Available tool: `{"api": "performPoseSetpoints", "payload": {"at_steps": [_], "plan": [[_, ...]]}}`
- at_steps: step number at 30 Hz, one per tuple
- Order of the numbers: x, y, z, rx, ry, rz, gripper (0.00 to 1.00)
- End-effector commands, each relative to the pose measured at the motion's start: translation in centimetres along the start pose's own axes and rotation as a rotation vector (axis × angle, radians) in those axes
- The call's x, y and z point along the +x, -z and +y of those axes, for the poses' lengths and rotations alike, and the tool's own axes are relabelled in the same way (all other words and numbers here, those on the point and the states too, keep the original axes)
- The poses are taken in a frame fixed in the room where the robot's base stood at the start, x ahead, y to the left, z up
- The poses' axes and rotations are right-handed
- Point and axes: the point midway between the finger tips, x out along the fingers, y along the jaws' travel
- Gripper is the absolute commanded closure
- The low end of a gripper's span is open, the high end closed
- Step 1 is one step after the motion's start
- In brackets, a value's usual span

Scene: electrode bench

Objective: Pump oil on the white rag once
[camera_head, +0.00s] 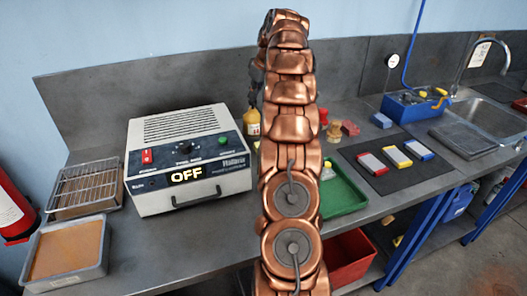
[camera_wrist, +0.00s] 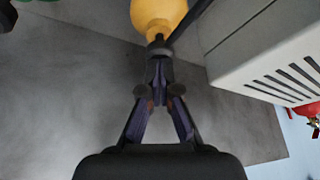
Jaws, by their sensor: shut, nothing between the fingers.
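A yellow oil container (camera_head: 253,121) stands on the bench between the white machine and my arm in the head view. A dark shape rises above it, partly behind my arm. In the wrist view, a rounded yellow-orange body (camera_wrist: 158,13), likely the same container, is at the top edge, with a dark thin part crossing beside it. My gripper (camera_wrist: 160,65) is shut and empty, its fingertips pointing at the container's near side; I cannot tell if they touch. In the head view my gripper is mostly hidden behind my arm. I cannot make out the white rag in either view.
The white machine (camera_head: 188,160), reading OFF, stands left of my arm and shows at right in the wrist view (camera_wrist: 275,45). A wire rack (camera_head: 87,187) and a brown-filled tray (camera_head: 68,250) are at left. A green tray (camera_head: 342,188) and black mat (camera_head: 395,163) are at right.

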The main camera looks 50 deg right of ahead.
Motion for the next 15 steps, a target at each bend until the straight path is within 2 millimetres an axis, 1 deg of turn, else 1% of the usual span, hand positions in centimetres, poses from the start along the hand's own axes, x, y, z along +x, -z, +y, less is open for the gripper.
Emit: {"api": "performPoseSetpoints", "payload": {"at_steps": [5, 15], "plan": [[0.68, -0.28, -0.03, 0.000, 0.001, -0.001, 1.00], [0.48, -0.21, -0.03, 0.000, 0.002, -0.002, 1.00]]}}
